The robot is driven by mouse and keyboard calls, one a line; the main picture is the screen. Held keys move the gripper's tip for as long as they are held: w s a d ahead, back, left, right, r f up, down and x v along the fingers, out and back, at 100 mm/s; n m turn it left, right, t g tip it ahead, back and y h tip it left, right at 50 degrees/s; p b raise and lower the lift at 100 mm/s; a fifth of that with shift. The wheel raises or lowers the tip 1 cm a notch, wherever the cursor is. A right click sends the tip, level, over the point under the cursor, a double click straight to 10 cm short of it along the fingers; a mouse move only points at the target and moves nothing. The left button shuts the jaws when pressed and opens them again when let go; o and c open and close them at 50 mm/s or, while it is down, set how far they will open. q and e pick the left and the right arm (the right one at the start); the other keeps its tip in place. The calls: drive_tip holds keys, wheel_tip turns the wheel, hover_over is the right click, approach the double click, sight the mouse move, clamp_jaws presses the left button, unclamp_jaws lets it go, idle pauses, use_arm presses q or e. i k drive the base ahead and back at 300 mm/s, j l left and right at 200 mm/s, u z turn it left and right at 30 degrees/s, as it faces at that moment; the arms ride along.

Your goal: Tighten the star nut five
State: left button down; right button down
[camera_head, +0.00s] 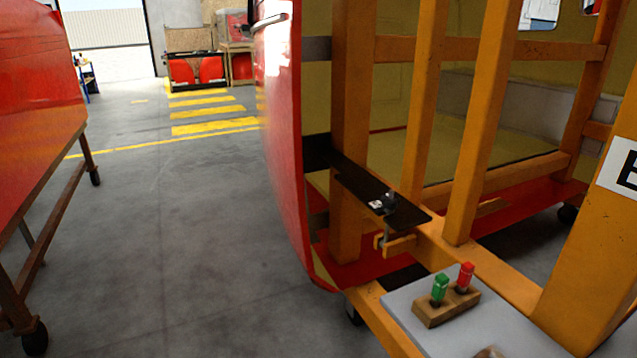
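A small dark knob (390,200), which looks like a star nut, sits on a flat black bracket plate (352,180) fixed to the orange frame. A small pale piece (376,205) lies beside the knob on the plate. Below the plate's near end a clamp-like part (385,242) shows. The knob is too small to tell how tight it is. No number five can be read near it. Neither of my grippers is in view.
A grey tray (405,300) at the lower right holds a wooden block (447,308) with green and red pieces. Another red shell stands on a trolley (50,215) at left. The floor (180,220) between is clear.

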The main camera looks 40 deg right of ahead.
sight(389, 205)
drive_tip(key=z, duration=1.65)
